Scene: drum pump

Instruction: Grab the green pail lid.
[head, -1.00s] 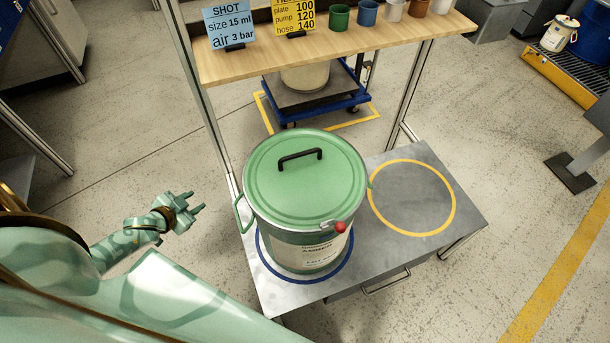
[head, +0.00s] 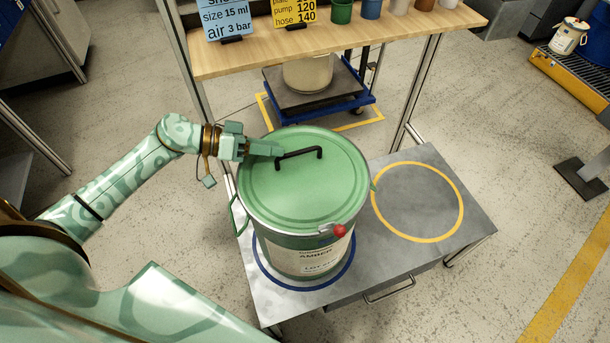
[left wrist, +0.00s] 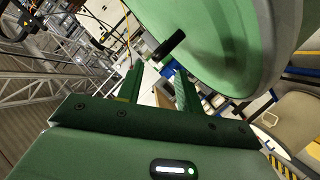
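The green pail lid (head: 310,195) sits on top of the green pail (head: 318,262), which stands inside the blue ring on the grey bench. The lid has a black bar handle (head: 299,153) near its far side and a red knob (head: 339,230) at its front rim. My left gripper (head: 279,149) is over the lid's far left part, with its fingertips close to the handle's left end. In the left wrist view the gripper (left wrist: 157,72) has its fingers apart with nothing between them. The handle (left wrist: 168,44) shows just beyond the fingertips, before the lid (left wrist: 225,40). My right gripper is not in view.
The grey bench (head: 405,270) has an empty yellow ring (head: 405,164) right of the pail. A wooden shelf (head: 240,62) with cups and two sign cards stands behind. A blue trolley (head: 320,107) with a pale container is beneath it.

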